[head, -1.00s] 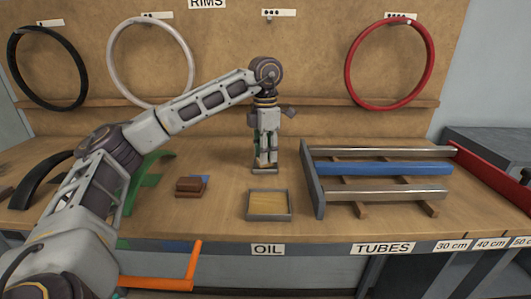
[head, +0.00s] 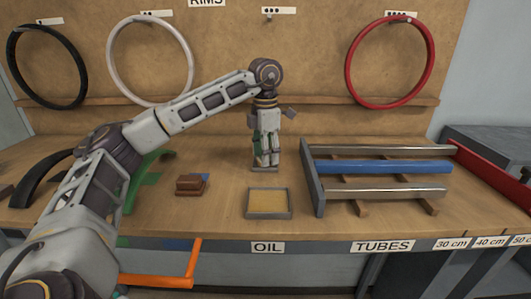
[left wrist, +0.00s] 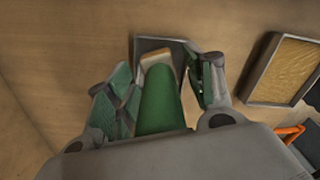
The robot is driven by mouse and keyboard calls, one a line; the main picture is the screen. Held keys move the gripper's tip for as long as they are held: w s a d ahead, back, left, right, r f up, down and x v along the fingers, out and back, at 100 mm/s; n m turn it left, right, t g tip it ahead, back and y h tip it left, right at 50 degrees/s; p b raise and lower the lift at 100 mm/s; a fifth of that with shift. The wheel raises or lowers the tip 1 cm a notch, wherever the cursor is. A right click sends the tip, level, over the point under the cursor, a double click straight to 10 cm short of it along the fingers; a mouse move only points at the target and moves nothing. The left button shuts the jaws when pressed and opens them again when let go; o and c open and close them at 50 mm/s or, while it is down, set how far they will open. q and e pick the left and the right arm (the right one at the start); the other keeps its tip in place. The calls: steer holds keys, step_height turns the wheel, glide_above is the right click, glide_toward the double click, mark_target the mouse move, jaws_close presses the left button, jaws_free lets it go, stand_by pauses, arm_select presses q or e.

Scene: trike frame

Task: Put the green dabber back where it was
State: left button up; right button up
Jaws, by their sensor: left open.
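The green dabber (left wrist: 160,100) shows in the left wrist view with a pale tip, over a small dark square holder (left wrist: 150,45). My left gripper (left wrist: 168,70) is open, with one green-padded finger on each side of the dabber. Contact between fingers and dabber cannot be made out. In the head view my left gripper (head: 266,160) points straight down over the small grey holder (head: 264,169), and its fingers mostly hide the dabber. My right gripper is not in view.
A shallow tray with a yellowish pad (head: 268,203) lies just in front, above the OIL label. A brown block (head: 190,184) sits to the left. A rack of tubes (head: 383,168) stands to the right. Rims hang on the back board.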

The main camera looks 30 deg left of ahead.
arm_select(q)
steer(key=shift+r, duration=0.1)
steer(key=shift+r, duration=0.2)
step_height(320, 180, up, 3)
steer(key=shift+f, duration=0.1)
steer(key=shift+r+p, duration=1.15)
steer(key=shift+r, duration=3.25)
